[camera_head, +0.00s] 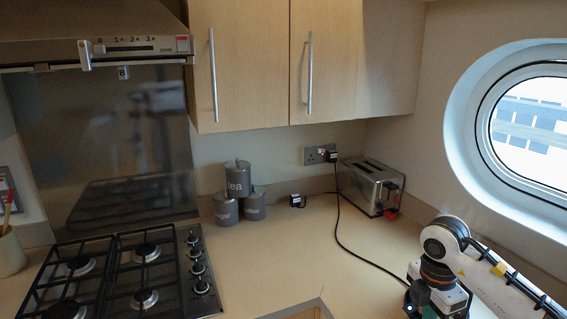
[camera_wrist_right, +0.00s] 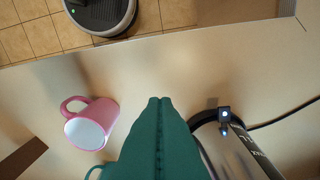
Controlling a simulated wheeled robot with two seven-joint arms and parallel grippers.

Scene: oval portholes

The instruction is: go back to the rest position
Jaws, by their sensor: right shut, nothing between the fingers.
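My right arm comes in from the right in the head view, over the worktop (camera_head: 385,250) below the porthole. The body of my right gripper shows at the lower edge there, and its fingertips are not clear in that view. In the right wrist view my right gripper (camera_wrist_right: 160,103) shows its green fingers pressed together with nothing between them. They are over the pale worktop, between a pink mug (camera_wrist_right: 92,122) on the left and a shiny metal cylinder (camera_wrist_right: 235,152) with a black rim on the right. My left gripper is in neither view.
A toaster (camera_head: 371,187) with a black cable stands at the back, near the porthole (camera_head: 530,120). Grey canisters (camera_head: 238,180) stand against the wall. A gas hob (camera_head: 120,275) is on the left. The worktop edge (camera_wrist_right: 200,28) borders a tiled floor (camera_wrist_right: 35,38).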

